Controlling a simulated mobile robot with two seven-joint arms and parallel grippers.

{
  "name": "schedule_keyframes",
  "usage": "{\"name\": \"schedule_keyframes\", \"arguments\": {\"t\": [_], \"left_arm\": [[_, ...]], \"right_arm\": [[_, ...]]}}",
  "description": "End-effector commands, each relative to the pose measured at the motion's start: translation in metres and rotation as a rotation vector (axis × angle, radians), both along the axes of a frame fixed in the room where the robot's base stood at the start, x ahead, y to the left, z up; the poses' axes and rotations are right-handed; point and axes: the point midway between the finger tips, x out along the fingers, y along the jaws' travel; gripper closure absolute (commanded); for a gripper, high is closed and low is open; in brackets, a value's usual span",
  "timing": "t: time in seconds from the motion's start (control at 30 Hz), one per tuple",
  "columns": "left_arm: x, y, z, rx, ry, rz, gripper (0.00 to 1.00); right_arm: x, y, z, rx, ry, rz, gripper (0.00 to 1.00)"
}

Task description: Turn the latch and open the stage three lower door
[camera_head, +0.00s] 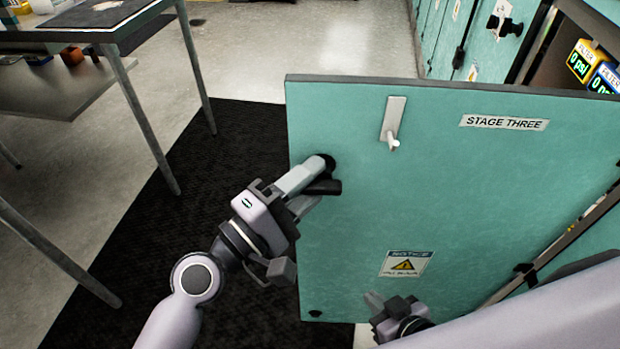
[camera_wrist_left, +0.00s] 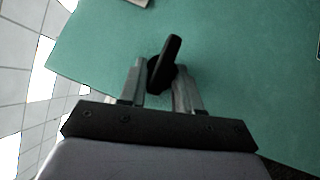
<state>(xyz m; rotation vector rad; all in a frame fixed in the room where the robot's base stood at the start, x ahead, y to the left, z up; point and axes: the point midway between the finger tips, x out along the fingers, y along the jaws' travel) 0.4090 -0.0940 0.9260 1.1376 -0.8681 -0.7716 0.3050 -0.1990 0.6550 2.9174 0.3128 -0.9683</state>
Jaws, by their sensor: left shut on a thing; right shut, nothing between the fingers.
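The stage three door (camera_head: 470,190) is a teal panel labelled "STAGE THREE". It stands swung out from the cabinet on the right. Its black latch (camera_head: 322,187) is near the panel's left edge. My left gripper (camera_head: 312,180) is shut on the latch, with a finger on each side of it. In the left wrist view the latch (camera_wrist_left: 165,62) shows between the fingertips, in front of the teal panel. My right gripper (camera_head: 385,308) is low at the door's bottom edge, below the notice sticker, partly hidden by my right arm. It is shut and empty.
A white hook (camera_head: 394,125) sits on the door's upper part. Filter displays (camera_head: 583,62) show inside the cabinet at upper right. A metal table (camera_head: 85,30) stands at upper left. A black mat (camera_head: 225,180) covers the floor left of the door. More teal cabinets stand behind.

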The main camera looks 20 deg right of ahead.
Motion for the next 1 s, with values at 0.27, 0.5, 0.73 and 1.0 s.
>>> {"name": "schedule_keyframes", "arguments": {"t": [0.27, 0.5, 0.73, 1.0], "left_arm": [[0.0, 0.0, 0.0, -0.001, 0.0, 0.0, 0.42], [-0.002, 0.005, -0.002, 0.001, 0.001, 0.001, 0.42], [-0.017, 0.033, -0.01, 0.002, 0.001, 0.001, 0.42], [-0.031, 0.059, -0.014, 0.0, 0.0, 0.0, 0.42]], "right_arm": [[0.0, 0.0, 0.0, 0.0, 0.0, 0.0, 1.0], [0.0, 0.0, -0.002, 0.001, 0.001, -0.001, 1.0], [0.0, 0.001, -0.009, 0.004, 0.004, -0.001, 1.0], [0.001, 0.005, -0.01, 0.013, 0.004, 0.003, 1.0]]}}
